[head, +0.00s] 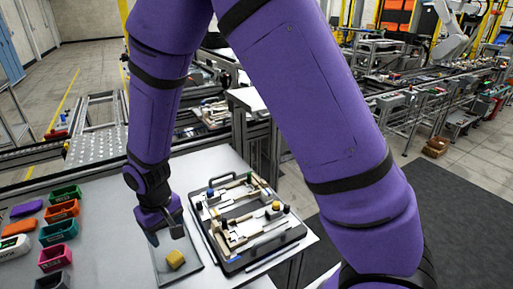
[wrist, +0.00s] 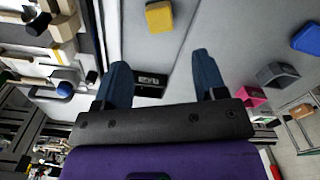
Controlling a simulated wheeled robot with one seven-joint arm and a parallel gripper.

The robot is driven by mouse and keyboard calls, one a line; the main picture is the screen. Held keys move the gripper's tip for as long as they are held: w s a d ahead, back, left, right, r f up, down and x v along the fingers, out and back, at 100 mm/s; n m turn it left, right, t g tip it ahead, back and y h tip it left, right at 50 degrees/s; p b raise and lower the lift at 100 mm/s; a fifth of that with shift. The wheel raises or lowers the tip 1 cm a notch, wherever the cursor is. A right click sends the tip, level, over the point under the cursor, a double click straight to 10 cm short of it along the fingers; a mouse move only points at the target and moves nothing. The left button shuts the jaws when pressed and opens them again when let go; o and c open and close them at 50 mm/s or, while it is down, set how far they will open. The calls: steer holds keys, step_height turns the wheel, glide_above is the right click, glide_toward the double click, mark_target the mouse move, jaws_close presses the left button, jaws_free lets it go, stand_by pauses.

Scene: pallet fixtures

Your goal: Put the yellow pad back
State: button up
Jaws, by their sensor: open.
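The yellow pad (head: 175,259) lies on a flat grey, dark-edged tray (head: 193,273) near the front of the table. It also shows in the wrist view (wrist: 159,16), beyond the fingertips. My gripper (head: 165,237) is above the tray, a little behind the pad in the head view. Its two fingers (wrist: 161,72) are spread with nothing between them, and they stand apart from the pad. Several small coloured bins stand at the left: green (head: 65,194), red-orange (head: 62,211), teal (head: 58,232), pink (head: 57,257) and grey (head: 52,282).
A pallet fixture (head: 222,257) with blocks and knobs sits right of the tray. Bare table (head: 110,235) lies between bins and tray. Conveyors stand behind.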

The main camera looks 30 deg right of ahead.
steer(key=s+d+r+m+t+y, duration=0.1)
steer(key=s+d+r, duration=0.1)
steer(key=d+r, duration=0.7)
steer(key=s+d+r+m+t, duration=0.15)
steer(key=d+r, duration=0.45)
steer(key=r, duration=0.6)
steer(key=s+d+r+t, duration=0.1)
steer(key=s+d+r, duration=0.3)
steer(key=s, duration=0.3)
steer(key=s+d+r+m+t+h, duration=0.1)
steer(key=s+d+r, duration=0.4)
steer(key=s, duration=0.3)
steer(key=shift+d+r+t, duration=0.15)
steer(key=shift+d+t, duration=0.1)
steer(key=shift+t, duration=0.1)
